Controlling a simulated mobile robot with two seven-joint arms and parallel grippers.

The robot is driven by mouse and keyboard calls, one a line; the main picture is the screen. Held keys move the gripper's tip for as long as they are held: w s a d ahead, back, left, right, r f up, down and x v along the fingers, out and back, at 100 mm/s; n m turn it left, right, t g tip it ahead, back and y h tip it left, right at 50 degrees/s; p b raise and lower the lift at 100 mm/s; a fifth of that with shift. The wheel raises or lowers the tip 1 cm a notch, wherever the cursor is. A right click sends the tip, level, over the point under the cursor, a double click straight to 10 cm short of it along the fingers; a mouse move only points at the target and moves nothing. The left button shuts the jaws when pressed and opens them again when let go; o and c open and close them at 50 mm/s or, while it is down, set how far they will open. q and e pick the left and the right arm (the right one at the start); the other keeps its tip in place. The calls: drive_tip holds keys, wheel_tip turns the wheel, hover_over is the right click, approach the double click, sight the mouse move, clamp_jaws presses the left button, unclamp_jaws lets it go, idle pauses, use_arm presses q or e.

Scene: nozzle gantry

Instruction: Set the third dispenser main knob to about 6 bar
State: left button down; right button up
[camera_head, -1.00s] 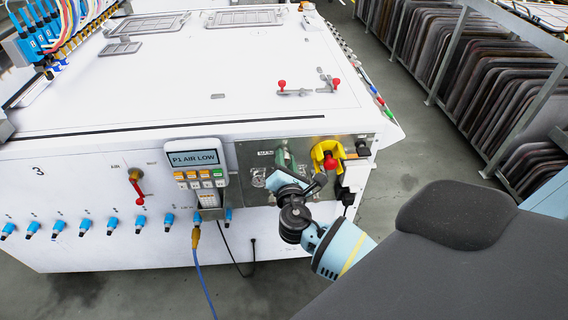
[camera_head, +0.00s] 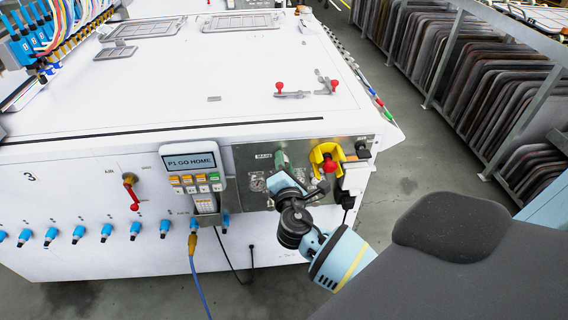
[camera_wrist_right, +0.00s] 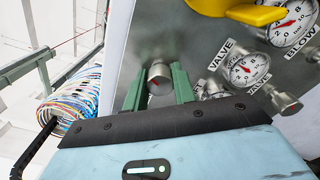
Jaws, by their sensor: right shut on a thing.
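My right gripper (camera_head: 281,161) reaches the metal panel on the front of the machine marked 3, beside the MAIN label (camera_head: 263,156). The right wrist view shows its two green fingers shut on a round silver knob (camera_wrist_right: 159,73), one finger on each side. In the head view the knob is hidden by the gripper. A dial gauge (camera_wrist_right: 248,70) labelled VALVE and another labelled BLOW (camera_wrist_right: 293,22) show to the right of the held knob. I see no gauge clearly tied to the held knob. My left gripper is not in view.
A yellow collar with a red knob (camera_head: 329,164) is right of my gripper. A handheld display (camera_head: 189,162) reads "P1 GO HOME". A red-handled air valve (camera_head: 131,190) and blue fittings (camera_head: 107,231) line the front. A rack of panels (camera_head: 480,85) stands right, past open floor.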

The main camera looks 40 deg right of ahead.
drive_tip(key=o, duration=1)
drive_tip(key=shift+s, duration=0.1)
drive_tip(key=v, duration=0.7)
drive_tip(key=shift+s+a, duration=0.2)
drive_tip(key=shift+s, duration=0.1)
drive_tip(key=shift+f, duration=0.1)
